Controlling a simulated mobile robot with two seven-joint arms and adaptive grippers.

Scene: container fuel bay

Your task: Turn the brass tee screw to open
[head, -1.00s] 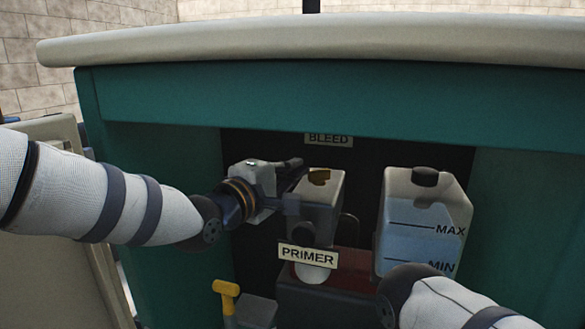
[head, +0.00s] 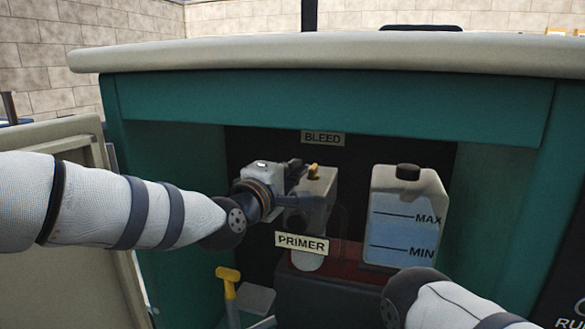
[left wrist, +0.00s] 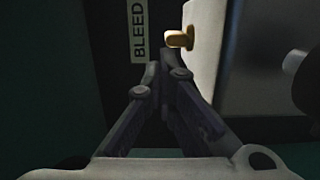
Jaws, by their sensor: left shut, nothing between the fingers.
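In the left wrist view the brass tee screw (left wrist: 180,39) sticks out from the side of the pale block, just ahead of the fingertips. My left gripper (head: 300,171) is shut and empty, its tips close beside the screw. The left wrist view shows the closed fingers (left wrist: 165,68) with a small gap to the screw; contact cannot be made out. My right gripper is out of view; only part of its arm shows at lower right.
A BLEED label (head: 323,138) is on the dark back panel above the screw. A PRIMER label (head: 302,244) is below. A translucent tank (head: 405,215) stands to the right. A yellow handle (head: 228,275) is at lower left. The teal cabinet (head: 330,95) frames the opening.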

